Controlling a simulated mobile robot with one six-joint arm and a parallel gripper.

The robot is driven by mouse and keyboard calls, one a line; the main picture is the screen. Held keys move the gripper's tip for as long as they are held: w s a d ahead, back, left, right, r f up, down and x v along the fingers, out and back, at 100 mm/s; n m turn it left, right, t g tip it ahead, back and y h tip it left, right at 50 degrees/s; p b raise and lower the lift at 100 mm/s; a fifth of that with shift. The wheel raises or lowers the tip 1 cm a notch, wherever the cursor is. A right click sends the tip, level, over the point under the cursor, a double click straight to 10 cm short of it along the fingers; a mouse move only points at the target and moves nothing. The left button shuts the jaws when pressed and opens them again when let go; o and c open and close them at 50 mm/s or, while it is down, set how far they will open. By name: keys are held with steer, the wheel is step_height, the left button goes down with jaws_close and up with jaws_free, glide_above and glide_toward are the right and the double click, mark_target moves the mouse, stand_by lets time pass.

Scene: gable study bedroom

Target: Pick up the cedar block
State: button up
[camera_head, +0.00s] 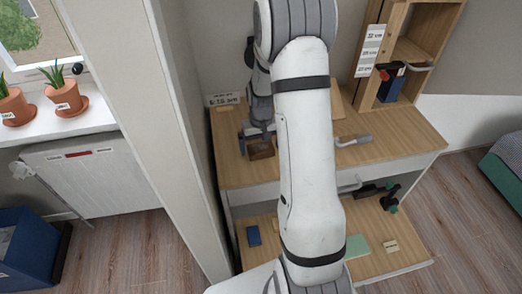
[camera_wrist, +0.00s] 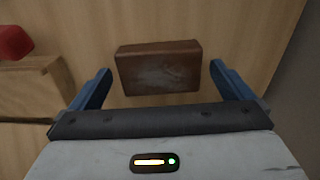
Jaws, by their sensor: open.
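The cedar block (camera_wrist: 158,68) is a reddish-brown block with a pale scuffed patch, lying on the light wood desk top. In the wrist view it sits between and just ahead of the two blue fingers of my gripper (camera_wrist: 161,88), with a gap on each side. My gripper is open and empty. In the head view, my gripper (camera_head: 258,135) is low over the left part of the desk (camera_head: 235,168), and the block (camera_head: 261,149) shows at its fingertips. My arm hides the middle of the desk.
In the wrist view, a wooden piece (camera_wrist: 30,88) and a red object (camera_wrist: 13,42) lie to the left. A small sign (camera_head: 224,99) stands at the desk's back left. A shelf unit (camera_head: 408,50) stands at the back right. A metal-ended tool (camera_head: 352,140) lies right of my arm.

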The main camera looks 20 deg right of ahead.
steer(key=c, duration=1)
steer(key=shift+o, duration=0.2)
